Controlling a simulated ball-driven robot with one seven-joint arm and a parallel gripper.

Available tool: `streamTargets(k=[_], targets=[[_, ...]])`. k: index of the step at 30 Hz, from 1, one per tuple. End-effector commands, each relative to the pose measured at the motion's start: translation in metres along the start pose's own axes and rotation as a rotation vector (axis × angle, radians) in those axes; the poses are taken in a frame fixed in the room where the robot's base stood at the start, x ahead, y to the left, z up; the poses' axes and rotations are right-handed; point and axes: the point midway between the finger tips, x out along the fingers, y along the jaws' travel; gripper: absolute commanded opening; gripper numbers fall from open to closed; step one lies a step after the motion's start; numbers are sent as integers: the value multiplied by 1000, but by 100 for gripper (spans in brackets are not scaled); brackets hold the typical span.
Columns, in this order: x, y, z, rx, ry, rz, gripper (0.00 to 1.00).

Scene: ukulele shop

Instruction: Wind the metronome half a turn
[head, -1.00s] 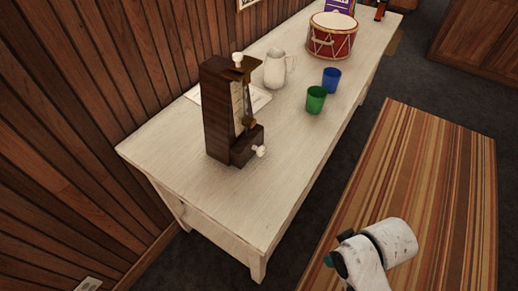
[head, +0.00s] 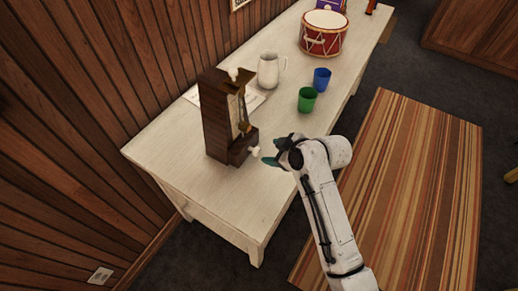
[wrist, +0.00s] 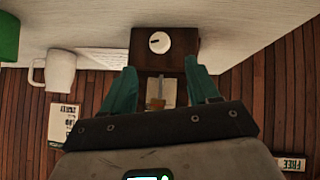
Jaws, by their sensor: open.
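The dark brown wooden metronome (head: 216,128) stands upright on the near part of the white table (head: 180,160). A white winding knob (head: 255,152) sticks out low on its front. In the wrist view the knob (wrist: 165,42) shows end-on, round with a dark mark, on the metronome's dark base (wrist: 143,60). My gripper (head: 270,158) is open and empty just right of the winding knob. In the wrist view my two teal fingers (wrist: 160,66) are spread, with the knob beyond their tips and the metronome's pale face partly between them.
A white pitcher (head: 268,70), a green cup (head: 307,100), a blue cup (head: 321,79) and a red drum (head: 324,35) stand farther along the table. A paper sheet (head: 247,100) lies by the metronome. The wood-panelled wall (head: 80,110) runs along the left.

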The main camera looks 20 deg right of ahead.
Motion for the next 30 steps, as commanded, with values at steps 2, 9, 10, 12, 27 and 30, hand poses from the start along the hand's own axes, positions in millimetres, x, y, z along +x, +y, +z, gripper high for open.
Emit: streamTargets(k=[2, 9, 10, 12, 27, 30], targets=[[13, 0, -1, 0, 0, -2, 60], [52, 0, -1, 2, -1, -2, 60], [56, 0, -1, 2, -2, -2, 60], [65, 0, 0, 2, -2, -1, 60], [89, 0, 1, 1, -2, 0, 60], [89, 0, 1, 1, -2, 0, 60]])
